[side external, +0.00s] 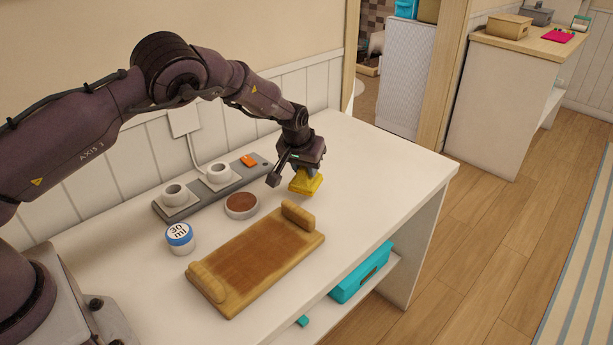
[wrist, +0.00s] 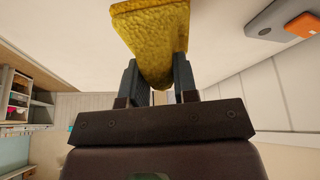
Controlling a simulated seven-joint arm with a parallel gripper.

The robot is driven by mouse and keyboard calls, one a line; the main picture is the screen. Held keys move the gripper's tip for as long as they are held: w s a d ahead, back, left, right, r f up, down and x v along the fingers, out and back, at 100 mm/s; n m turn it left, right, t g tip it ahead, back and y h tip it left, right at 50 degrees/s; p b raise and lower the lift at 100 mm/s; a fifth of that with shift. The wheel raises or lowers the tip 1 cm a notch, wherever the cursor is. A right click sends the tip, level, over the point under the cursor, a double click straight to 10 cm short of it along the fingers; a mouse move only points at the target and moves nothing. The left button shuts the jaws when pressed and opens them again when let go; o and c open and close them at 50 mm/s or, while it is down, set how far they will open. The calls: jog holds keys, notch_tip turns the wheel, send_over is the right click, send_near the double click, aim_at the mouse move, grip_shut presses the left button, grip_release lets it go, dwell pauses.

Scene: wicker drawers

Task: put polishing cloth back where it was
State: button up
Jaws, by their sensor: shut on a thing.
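The wooden board (side external: 296,251) with raised ends lies at the table's front. Behind it are a round brown-topped dish (side external: 241,206), a "30 ml" jar (side external: 180,237) and a grey strip (side external: 198,203) with two white cups and an orange item (side external: 248,160). The table's right end (side external: 400,170) is clear.

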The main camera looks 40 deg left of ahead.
aim_at(306, 177)
jog(key=shift+w+f, duration=0.1)
jog(key=shift+f, duration=1.55)
jog(key=shift+f, duration=0.1)
jog(key=o, duration=0.8)
jog(key=shift+o, duration=0.2)
jog(key=v, duration=1.2)
